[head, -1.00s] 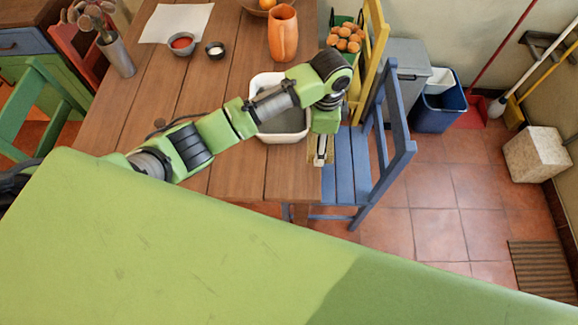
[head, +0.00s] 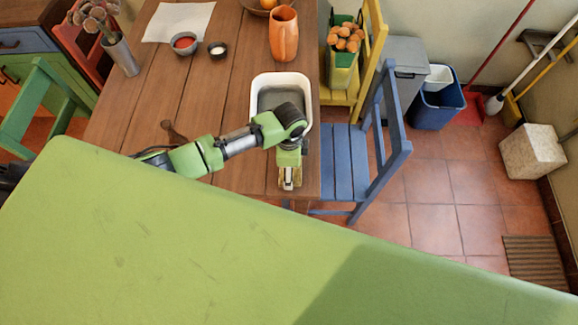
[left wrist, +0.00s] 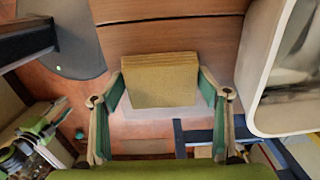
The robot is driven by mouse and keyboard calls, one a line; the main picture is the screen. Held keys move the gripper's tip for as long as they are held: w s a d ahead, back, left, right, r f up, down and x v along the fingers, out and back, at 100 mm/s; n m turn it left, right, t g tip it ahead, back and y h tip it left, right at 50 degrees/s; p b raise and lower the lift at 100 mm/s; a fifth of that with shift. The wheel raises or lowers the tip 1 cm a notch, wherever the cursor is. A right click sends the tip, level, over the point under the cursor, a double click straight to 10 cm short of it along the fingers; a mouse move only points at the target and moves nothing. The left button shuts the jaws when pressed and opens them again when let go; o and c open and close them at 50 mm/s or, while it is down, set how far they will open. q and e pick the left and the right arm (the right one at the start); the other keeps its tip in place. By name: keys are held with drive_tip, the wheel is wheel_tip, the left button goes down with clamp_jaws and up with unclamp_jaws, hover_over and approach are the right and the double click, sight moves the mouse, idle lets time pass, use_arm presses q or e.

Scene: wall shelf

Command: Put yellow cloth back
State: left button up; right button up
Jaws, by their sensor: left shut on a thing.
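The yellow cloth (left wrist: 160,80) is a folded, block-like pad held between the two fingertips of my left gripper (left wrist: 160,92) in the left wrist view. In the head view my left gripper (head: 289,183) points down at the near right end of the wooden table, just in front of the white basin. The cloth shows there only as a small yellowish patch. Whether the cloth touches the tabletop cannot be told. My right gripper is in neither view.
The white basin (head: 310,100) with grey content stands by the table's right edge. A blue chair (head: 344,165) stands right of the table. The middle tabletop (head: 215,90) is clear.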

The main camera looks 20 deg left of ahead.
use_arm(q)
drive_tip(key=shift+f, duration=0.15)
drive_tip(key=o, duration=0.9)
drive_tip(key=shift+o, duration=0.2)
drive_tip(key=shift+r, duration=0.25)
wheel_tip(320, 180, up, 12)
drive_tip(key=b, duration=0.1)
drive_tip(key=shift+f, duration=0.1)
